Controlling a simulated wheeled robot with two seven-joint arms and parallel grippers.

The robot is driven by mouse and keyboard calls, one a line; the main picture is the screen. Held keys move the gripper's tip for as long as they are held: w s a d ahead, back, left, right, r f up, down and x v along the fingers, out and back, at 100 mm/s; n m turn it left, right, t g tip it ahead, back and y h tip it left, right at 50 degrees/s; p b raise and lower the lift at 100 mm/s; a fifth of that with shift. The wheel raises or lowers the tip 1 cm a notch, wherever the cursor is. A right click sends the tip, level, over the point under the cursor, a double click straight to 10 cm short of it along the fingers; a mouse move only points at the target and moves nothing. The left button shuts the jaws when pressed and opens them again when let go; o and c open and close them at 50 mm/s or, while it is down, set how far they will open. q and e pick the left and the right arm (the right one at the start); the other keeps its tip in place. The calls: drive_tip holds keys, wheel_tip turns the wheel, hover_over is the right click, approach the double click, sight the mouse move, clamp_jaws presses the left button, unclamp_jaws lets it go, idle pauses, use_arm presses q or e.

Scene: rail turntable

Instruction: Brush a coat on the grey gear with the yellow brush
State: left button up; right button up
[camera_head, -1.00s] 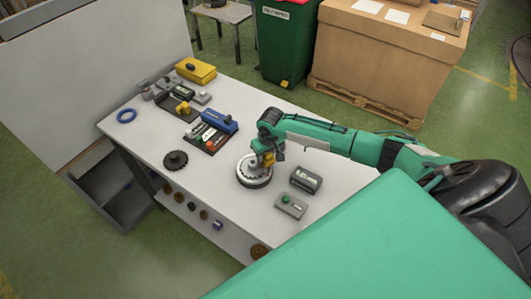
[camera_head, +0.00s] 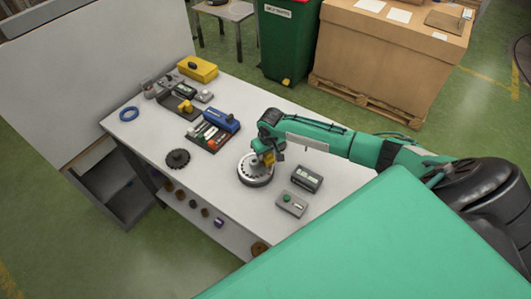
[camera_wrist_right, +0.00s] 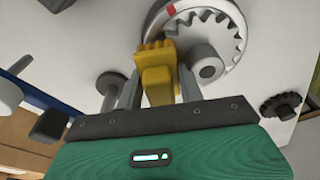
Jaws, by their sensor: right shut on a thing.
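The grey gear (camera_head: 255,166) lies on the round turntable (camera_head: 257,184) near the front of the workbench. In the right wrist view, the toothed gear (camera_wrist_right: 212,28) shows close up with a grey hub. My right gripper (camera_head: 264,157) is over the turntable. It is shut on the yellow brush (camera_wrist_right: 155,75), which sits between its two fingers (camera_wrist_right: 160,92). The yellow bristle end points toward the gear's edge and overlaps it in the wrist view. I cannot tell whether the bristles touch it. My left gripper is not in view.
A dark gear (camera_head: 177,158) lies left of the turntable. A blue box (camera_head: 222,120) and a marker tray (camera_head: 208,137) are behind.

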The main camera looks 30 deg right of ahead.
drive_tip(key=shift+d, duration=0.3)
drive_tip(key=shift+a, duration=0.5)
drive_tip(key=shift+d, duration=0.5)
idle(0.4)
drive_tip(key=shift+r, duration=3.5)
drive_tip(key=shift+a, duration=0.1)
